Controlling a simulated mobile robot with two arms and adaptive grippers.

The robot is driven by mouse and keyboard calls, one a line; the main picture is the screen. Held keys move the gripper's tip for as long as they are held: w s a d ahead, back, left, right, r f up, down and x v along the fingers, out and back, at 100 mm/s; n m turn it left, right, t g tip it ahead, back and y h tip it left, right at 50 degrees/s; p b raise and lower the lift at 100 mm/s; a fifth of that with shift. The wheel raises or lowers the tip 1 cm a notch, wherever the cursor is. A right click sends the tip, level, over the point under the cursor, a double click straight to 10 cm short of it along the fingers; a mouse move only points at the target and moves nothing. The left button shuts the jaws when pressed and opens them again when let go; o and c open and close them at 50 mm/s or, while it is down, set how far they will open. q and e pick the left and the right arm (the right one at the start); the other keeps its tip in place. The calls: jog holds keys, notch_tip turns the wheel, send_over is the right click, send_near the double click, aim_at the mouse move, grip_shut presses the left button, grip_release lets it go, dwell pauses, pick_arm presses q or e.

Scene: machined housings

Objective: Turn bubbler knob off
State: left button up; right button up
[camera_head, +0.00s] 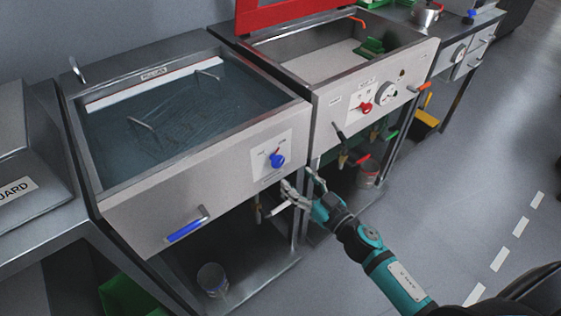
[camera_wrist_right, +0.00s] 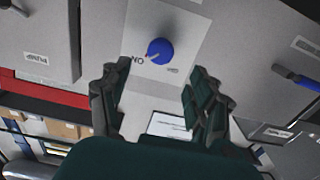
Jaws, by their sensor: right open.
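A blue knob (camera_head: 277,160) sits on a white plate (camera_head: 270,153) on the front panel of the left, water-filled tank (camera_head: 190,115). In the right wrist view the blue knob (camera_wrist_right: 160,51) shows upside down. A small mark on it points toward lettering that looks like "ON". My right gripper (camera_head: 303,186) is open and empty, just below and to the right of the knob, apart from it. In the right wrist view the knob lies beyond the spread fingers (camera_wrist_right: 157,92). My left gripper is not in view.
A blue drain handle (camera_head: 186,230) sticks out lower left of the knob. A metal can (camera_head: 212,278) stands on the shelf below.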

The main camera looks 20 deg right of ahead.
aim_at(279, 162)
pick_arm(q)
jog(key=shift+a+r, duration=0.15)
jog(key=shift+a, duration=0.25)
pick_arm(e)
jog(key=x, duration=0.8)
jog(key=shift+w+f, duration=0.1)
jog(key=c, duration=1.1)
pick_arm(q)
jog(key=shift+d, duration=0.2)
